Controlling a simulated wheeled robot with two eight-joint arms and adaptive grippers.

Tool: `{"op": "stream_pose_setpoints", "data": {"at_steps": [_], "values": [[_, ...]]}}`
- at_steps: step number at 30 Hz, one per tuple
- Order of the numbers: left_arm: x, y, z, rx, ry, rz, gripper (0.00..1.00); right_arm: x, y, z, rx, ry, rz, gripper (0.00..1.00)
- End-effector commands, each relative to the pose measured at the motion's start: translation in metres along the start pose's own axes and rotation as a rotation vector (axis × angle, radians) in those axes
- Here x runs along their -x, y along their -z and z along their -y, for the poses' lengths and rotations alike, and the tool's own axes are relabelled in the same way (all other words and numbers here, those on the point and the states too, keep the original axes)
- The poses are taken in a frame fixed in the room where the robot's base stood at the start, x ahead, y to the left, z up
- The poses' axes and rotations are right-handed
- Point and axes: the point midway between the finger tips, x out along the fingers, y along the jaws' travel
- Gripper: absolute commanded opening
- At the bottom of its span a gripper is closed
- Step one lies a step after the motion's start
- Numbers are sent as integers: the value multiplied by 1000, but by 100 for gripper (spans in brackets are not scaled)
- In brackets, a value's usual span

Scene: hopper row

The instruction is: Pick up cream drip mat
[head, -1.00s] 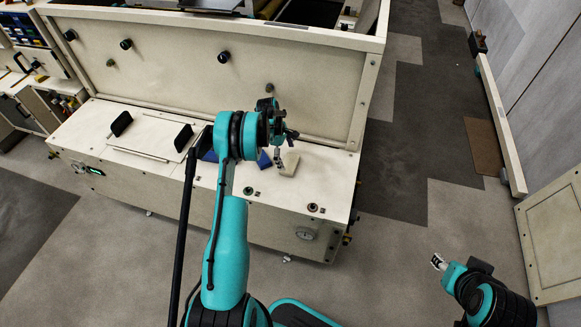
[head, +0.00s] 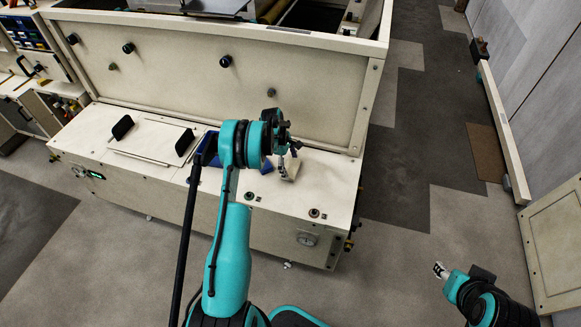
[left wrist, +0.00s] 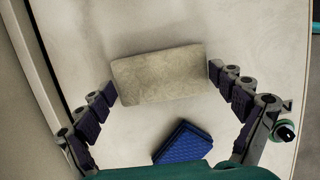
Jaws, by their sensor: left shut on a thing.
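The cream drip mat (head: 292,173) is a small pale block-like pad on the cream ledge below the upright panel. It also shows in the left wrist view (left wrist: 160,75), slightly tilted in the picture. My left gripper (head: 288,164) is down at the mat. In the left wrist view my left gripper (left wrist: 161,80) has one finger against each short end of the mat, shut on it. I cannot tell any gap between mat and ledge. My right gripper (head: 439,270) hangs far off at the lower right over the floor; its fingers are too small to read.
A blue ribbed mat (left wrist: 183,143) lies close to the cream mat, partly hidden by my gripper's body. The ledge (head: 240,205) has small round fittings at its front and two black handles (head: 122,128) at the left. The panel (head: 300,90) rises behind.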

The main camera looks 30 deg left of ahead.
Motion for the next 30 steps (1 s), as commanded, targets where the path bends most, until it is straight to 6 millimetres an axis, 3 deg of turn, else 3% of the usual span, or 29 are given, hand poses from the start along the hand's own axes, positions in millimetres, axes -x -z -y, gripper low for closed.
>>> {"op": "stream_pose_setpoints", "data": {"at_steps": [8, 16, 22, 30], "values": [[42, -15, 3, -1, 0, 0, 70, 17, 12, 0, 0, 0, 0, 40], [67, -62, 56, -2, -1, 1, 70, 32, 23, 0, 0, 0, 0, 40], [79, -86, 82, -1, -2, 0, 70, 38, 28, 0, 0, 0, 0, 40], [83, -96, 93, 0, -2, 0, 70, 40, 29, 0, 0, 0, 0, 40]]}}
